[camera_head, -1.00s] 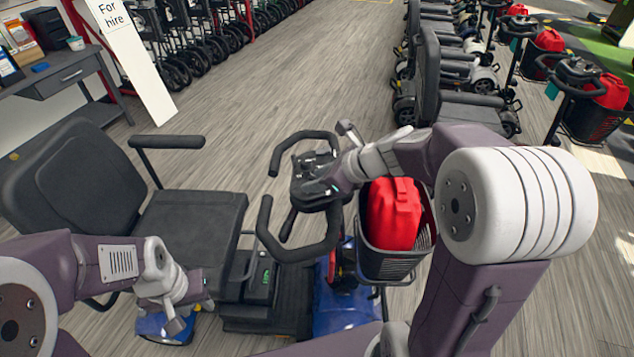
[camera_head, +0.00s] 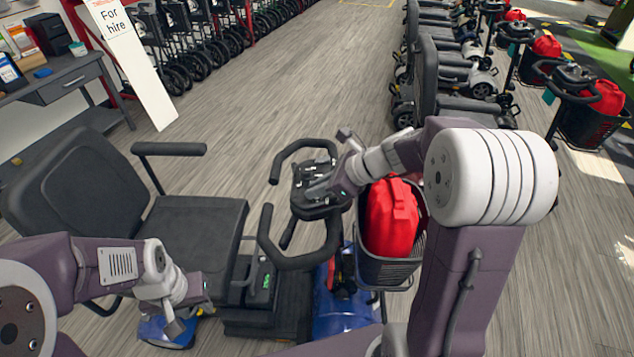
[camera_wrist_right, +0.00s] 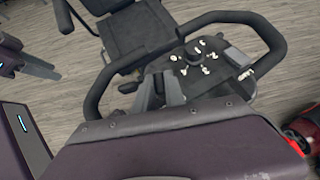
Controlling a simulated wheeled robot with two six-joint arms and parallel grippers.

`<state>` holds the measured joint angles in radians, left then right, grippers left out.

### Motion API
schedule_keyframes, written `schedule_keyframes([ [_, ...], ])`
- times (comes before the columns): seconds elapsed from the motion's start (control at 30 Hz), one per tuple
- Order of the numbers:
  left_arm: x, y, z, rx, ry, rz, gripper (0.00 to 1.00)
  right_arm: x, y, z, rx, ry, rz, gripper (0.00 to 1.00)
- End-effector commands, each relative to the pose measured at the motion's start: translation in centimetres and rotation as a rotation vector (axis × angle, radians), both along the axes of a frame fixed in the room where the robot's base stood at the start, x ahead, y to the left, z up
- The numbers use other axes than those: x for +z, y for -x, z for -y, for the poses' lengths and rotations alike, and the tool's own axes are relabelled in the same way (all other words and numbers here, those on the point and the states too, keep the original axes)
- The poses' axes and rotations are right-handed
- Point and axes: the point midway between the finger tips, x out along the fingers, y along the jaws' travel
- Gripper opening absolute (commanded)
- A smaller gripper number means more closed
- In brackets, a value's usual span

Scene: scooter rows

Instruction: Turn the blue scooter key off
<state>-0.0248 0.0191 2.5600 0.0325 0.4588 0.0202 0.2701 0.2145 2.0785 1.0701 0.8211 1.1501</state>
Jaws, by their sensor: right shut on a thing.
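The blue scooter (camera_head: 340,312) stands in front of me, its black handlebar (camera_head: 302,262) and control panel (camera_head: 312,185) facing the seat (camera_head: 195,225). My right gripper (camera_head: 318,190) is at the panel's near right side. In the right wrist view its two fingers (camera_wrist_right: 163,92) are close together at the panel's lower left edge. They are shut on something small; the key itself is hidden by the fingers.
A black front basket (camera_head: 385,272) with a red bag (camera_head: 392,215) is right of the handlebar. A "For hire" sign (camera_head: 135,65) and grey desk (camera_head: 75,80) stand at the back left. Wheelchairs and scooters line the aisle; its grey floor (camera_head: 285,90) is clear.

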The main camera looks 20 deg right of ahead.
Motion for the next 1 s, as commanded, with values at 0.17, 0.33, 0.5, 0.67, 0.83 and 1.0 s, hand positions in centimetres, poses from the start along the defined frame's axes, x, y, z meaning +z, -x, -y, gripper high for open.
schedule_keyframes([
  [0.17,3.7,0.0,0.0,0.0,0.0,0.0,0.36,0.8,-0.1,0.1,0.159,-0.01,-0.031,0.0],
  [0.33,7.0,0.0,0.0,0.0,0.0,0.0,0.36,0.9,-0.1,0.1,0.321,-0.018,-0.056,0.0],
  [0.5,10.1,0.0,0.0,0.0,0.0,0.0,0.36,0.8,-0.2,0.1,0.476,-0.023,-0.077,0.0],
  [0.67,12.4,0.0,0.0,0.0,0.0,0.0,0.36,0.6,-0.3,0.1,0.605,-0.029,-0.095,0.0],
  [0.83,13.9,0.0,0.0,0.0,0.0,0.0,0.36,0.4,-0.4,0.1,0.717,-0.032,-0.111,0.0],
  [1.0,14.8,0.0,0.0,0.0,0.0,0.0,0.36,0.1,-0.4,0.1,0.794,-0.036,-0.123,0.0],
])
